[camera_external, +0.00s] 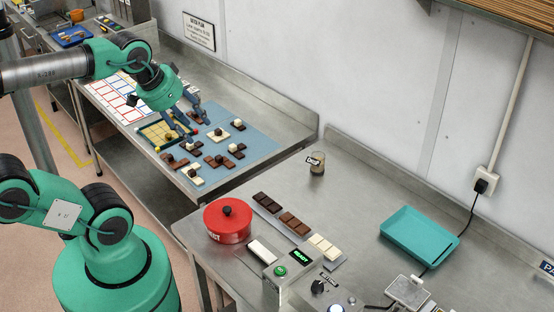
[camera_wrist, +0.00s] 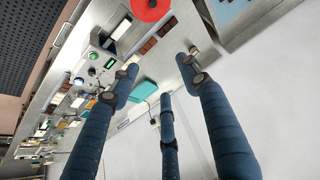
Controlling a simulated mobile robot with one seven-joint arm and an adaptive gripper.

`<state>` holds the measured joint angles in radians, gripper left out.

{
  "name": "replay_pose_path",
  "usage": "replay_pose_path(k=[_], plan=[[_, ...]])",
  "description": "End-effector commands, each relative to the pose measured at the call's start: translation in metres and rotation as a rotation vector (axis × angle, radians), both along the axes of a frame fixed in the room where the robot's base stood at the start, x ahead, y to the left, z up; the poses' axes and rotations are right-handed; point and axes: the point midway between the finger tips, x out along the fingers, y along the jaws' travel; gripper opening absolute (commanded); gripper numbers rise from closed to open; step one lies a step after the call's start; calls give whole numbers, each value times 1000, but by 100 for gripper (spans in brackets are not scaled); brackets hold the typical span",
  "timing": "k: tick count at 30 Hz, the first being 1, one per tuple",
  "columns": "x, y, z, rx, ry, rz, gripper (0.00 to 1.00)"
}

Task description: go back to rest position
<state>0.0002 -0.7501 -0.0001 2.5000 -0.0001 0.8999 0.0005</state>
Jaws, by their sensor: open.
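My gripper (camera_external: 186,122) is in the external view at the upper left, above the far steel table. Its blue fingers are spread and nothing shows between them. They hang over the blue mat (camera_external: 262,146) and the green-edged board (camera_external: 150,133) with yellow cells. Gaps between the fingertips and the pieces below are hard to judge. In the wrist view the blue fingers (camera_wrist: 152,88) stand apart and empty, with the steel worktop and wall beyond them. My arm reaches in from the left, bent at the wrist.
Several brown and white chocolate pieces (camera_external: 220,136) lie on the mat. A red lidded pot (camera_external: 228,221), chocolate bars (camera_external: 294,223), a green-lit control box (camera_external: 297,259) and a teal tray (camera_external: 419,236) stand on the near table. A wall backs both tables.

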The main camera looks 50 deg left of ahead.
Motion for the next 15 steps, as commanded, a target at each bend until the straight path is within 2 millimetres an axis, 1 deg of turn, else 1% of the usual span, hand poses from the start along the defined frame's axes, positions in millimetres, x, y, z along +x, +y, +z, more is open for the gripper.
replay_pose_path(k=[1,5,12,15], plan=[[0,0,-12,0,0,0,46],[0,0,-33,0,1,0,46],[0,0,-76,0,1,1,46],[0,0,-90,0,0,1,46]])
